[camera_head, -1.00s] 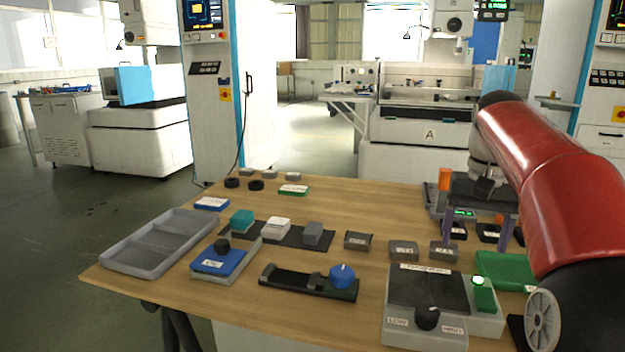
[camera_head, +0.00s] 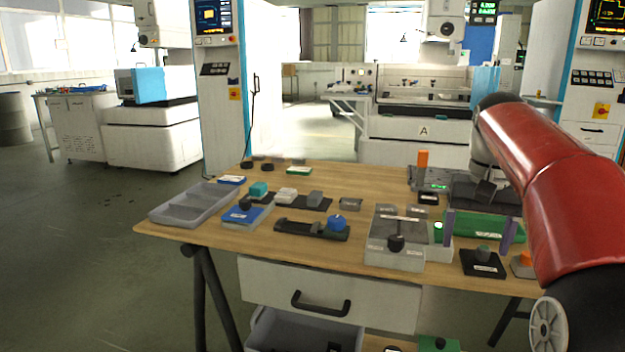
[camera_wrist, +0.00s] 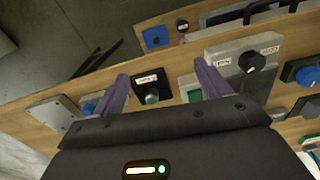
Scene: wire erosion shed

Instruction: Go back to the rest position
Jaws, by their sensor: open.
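My gripper (camera_head: 479,227) is open and empty, with two purple fingers pointing down at the right end of the wooden workbench (camera_head: 185,232). In the head view the fingers stand in front of a green box, with a black plate with a round grey-green knob (camera_head: 483,254) between and below them. In the wrist view the gripper (camera_wrist: 160,92) also shows its fingers apart, with the knob plate (camera_wrist: 150,88) between them. My red arm comes in from the right and hides the bench's right end. No rest position is marked in view.
A grey box with a black dial (camera_head: 396,256), a black fixture with a blue knob (camera_head: 300,230), a blue box (camera_head: 243,216) and a grey tray (camera_head: 160,217) stand on the bench. A drawer (camera_head: 330,295) sits below. Open floor (camera_head: 90,260) lies left.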

